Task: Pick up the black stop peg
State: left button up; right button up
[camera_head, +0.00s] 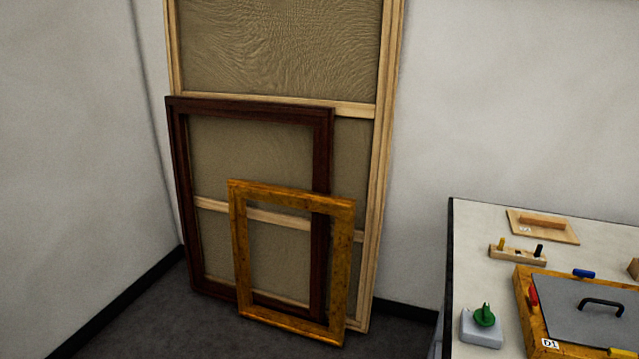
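A small black peg (539,250) stands upright at the right end of a light wooden block (517,257). The block lies on the pale worktable (475,225) at the right of the head view. A yellow peg (502,244) stands at the left end of the same block. Neither of my grippers is in view.
Behind the block is a wooden board with a brown handle (543,222). In front are a gold frame (525,300) around a grey panel with a black handle (601,303), and a grey block with a green knob (484,316). Several frames (322,160) lean on the wall.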

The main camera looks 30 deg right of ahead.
aim_at(540, 246)
jog(key=i+j, duration=0.1)
jog(key=i, duration=0.65)
jog(key=i+l+z, duration=0.1)
jog(key=i+z, duration=0.7)
jog(key=i+j+z, duration=0.25)
jog(key=i+z, duration=0.4)
jog(key=z, duration=0.15)
jog(key=i+z, duration=0.25)
jog(key=z, duration=0.15)
jog(key=i+z, duration=0.2)
jog(key=z, duration=0.15)
jog(key=i+j+z, duration=0.15)
jog(key=z, duration=0.25)
jog(key=i+z, duration=0.25)
jog(key=z, duration=0.25)
jog(key=i+z, duration=0.25)
jog(key=z, duration=0.2)
jog(key=i+j+z, duration=0.1)
jog(key=z, duration=0.4)
jog(key=i, duration=0.1)
